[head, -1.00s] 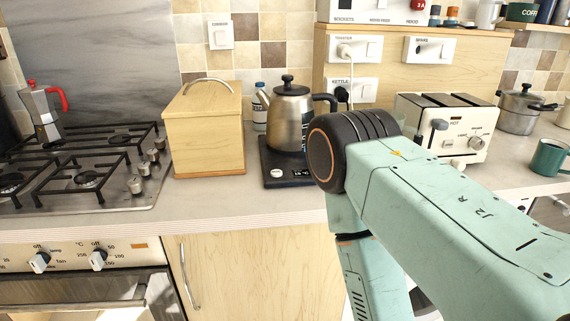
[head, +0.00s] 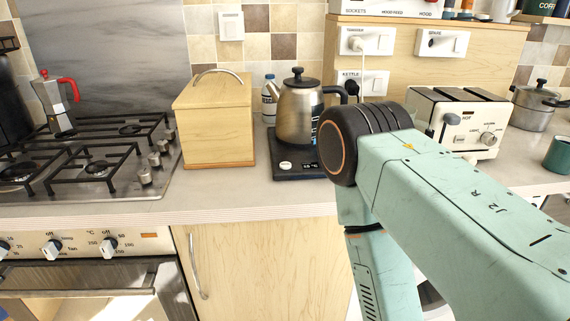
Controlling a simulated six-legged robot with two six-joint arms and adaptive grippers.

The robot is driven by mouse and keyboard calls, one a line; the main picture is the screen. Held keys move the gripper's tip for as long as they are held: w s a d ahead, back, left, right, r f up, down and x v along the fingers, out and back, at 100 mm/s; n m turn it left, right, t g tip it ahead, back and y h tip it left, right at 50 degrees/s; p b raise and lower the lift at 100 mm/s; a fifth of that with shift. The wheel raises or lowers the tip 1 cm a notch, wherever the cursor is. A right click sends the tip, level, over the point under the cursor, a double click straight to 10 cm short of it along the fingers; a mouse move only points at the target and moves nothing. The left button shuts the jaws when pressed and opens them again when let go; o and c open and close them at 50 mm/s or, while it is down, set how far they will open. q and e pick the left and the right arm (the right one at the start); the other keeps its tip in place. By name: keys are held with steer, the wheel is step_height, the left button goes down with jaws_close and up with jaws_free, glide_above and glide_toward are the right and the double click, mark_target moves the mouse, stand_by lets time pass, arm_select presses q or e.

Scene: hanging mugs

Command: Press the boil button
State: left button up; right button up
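A steel kettle (head: 297,112) with a black lid and black handle stands upright on its dark flat base (head: 289,160) on the counter. The base's front has a small lit display (head: 311,166) and a round pale spot (head: 285,166) that may be a button. My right arm reaches in from the right, its teal links and black joint just right of the base. Its gripper is out of view. My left arm and gripper are also out of view.
A wooden bread box (head: 214,123) stands left of the kettle, with a gas hob (head: 112,165) further left. A cream toaster (head: 460,125) is behind my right arm. The counter front before the kettle base is clear. A bottle (head: 269,98) stands behind the kettle.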

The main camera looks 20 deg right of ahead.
jaws_close()
stand_by(1.2)
